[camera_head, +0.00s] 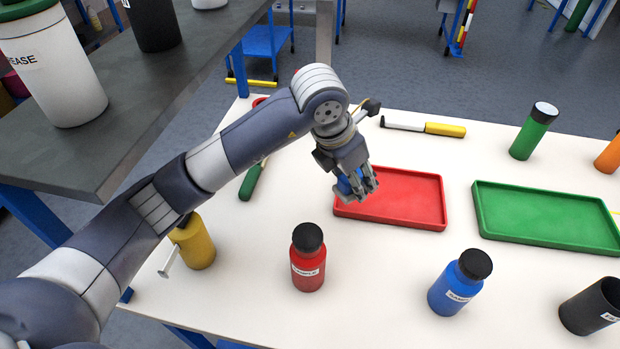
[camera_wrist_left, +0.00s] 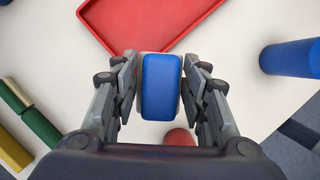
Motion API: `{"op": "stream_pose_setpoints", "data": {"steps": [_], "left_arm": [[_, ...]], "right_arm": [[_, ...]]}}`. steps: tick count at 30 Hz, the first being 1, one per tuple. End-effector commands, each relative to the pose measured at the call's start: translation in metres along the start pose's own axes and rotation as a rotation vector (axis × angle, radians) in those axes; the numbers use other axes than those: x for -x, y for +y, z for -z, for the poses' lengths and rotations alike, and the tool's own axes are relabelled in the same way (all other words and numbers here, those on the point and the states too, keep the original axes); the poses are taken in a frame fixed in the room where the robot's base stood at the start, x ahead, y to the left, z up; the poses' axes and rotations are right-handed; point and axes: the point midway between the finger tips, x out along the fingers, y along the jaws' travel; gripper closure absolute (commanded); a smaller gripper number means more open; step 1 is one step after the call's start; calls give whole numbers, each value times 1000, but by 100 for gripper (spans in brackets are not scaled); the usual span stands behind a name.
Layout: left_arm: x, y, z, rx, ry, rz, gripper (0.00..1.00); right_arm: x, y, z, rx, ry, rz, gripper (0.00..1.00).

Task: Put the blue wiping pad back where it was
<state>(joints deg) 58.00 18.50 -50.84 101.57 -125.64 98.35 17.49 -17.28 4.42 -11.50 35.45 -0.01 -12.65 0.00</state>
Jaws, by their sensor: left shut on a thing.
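The blue wiping pad (camera_wrist_left: 161,86) has a pale underside rim and sits between the fingertips of my left gripper (camera_wrist_left: 160,82), which is shut on its sides. In the head view, the pad (camera_head: 345,187) shows as a small blue patch, mostly hidden by the fingers. There my left gripper (camera_head: 358,184) points down at the left end of the red tray (camera_head: 405,215). The wrist view shows the red tray (camera_wrist_left: 150,45) beyond the pad. I cannot tell how high the pad is above the table. My right gripper is not in view.
On the white table (camera_head: 385,290) stand a red bottle (camera_head: 308,268), a blue bottle (camera_head: 455,290), a yellow can (camera_head: 195,245) and a dark container (camera_head: 590,308). A green tray (camera_head: 550,218) and green bottle (camera_head: 530,135) are to the right. A grey shelf (camera_head: 140,90) borders the left.

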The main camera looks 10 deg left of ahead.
Motion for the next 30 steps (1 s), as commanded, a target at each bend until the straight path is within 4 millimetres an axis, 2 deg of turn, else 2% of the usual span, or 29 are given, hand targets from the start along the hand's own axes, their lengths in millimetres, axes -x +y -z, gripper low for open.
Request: {"op": "stream_pose_setpoints", "data": {"steps": [1, 6, 11, 14, 17, 30], "left_arm": [[-16, 0, 7, 2, 3, 3, 85], [-48, 0, 21, 0, 2, 2, 85], [-71, -1, 31, -1, 2, 0, 85], [-76, 3, 33, -2, 0, -2, 85], [-78, 17, 35, 2, 2, -3, 85], [-84, 129, 42, 3, 2, -2, 85]], "right_arm": [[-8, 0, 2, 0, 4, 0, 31], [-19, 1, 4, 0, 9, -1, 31], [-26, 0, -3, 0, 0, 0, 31], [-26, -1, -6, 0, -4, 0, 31], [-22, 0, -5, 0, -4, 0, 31], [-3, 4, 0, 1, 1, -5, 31]]}}
